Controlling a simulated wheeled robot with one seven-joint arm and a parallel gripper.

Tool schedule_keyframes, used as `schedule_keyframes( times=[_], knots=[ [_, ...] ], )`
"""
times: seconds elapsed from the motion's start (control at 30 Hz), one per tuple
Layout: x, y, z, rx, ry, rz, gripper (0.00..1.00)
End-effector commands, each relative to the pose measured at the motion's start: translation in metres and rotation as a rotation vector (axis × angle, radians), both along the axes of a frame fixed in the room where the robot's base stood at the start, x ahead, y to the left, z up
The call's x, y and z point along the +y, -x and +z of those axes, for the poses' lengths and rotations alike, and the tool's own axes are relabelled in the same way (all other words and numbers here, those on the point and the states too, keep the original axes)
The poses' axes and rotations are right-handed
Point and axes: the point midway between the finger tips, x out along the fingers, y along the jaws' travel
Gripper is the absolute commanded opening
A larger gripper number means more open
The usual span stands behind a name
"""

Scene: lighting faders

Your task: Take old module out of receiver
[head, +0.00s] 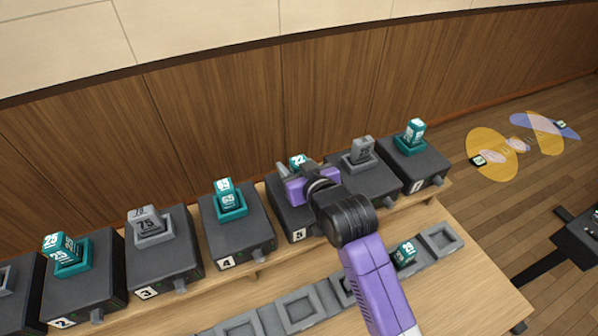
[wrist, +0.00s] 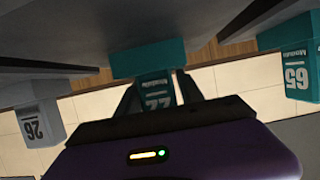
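A teal module marked 22 (head: 297,161) stands in the receiver of box 5 (head: 298,222), largely hidden behind my gripper in the head view. In the wrist view the module (wrist: 157,92) shows under a teal receiver (wrist: 147,58), which meets it at the top. My gripper (wrist: 158,88) has one finger on each side of this module. The fingers lie very close to its sides, but I cannot tell whether they touch it. In the head view my gripper (head: 297,178) is over box 5.
A grey module (head: 362,150) stands on the box to the right and a teal one (head: 227,190) on box 4. A row of grey trays (head: 300,308) runs along the table front. One holds a teal module (head: 404,253); the right-end tray (head: 441,239) is empty.

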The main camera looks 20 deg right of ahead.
Motion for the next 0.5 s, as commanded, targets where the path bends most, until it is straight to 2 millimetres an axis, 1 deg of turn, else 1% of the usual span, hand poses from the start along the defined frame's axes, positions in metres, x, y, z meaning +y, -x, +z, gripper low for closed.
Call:
schedule_keyframes(
  times=[0.03, 0.2, 0.5],
  knots=[
    [-0.0001, 0.0001, -0.0001, 0.000, 0.000, 0.000, 0.33],
    [0.0000, 0.0002, 0.0000, 0.000, 0.000, 0.000, 0.00],
    [-0.0001, 0.0002, 0.0011, -0.001, 0.000, 0.000, 0.00]
  ],
)
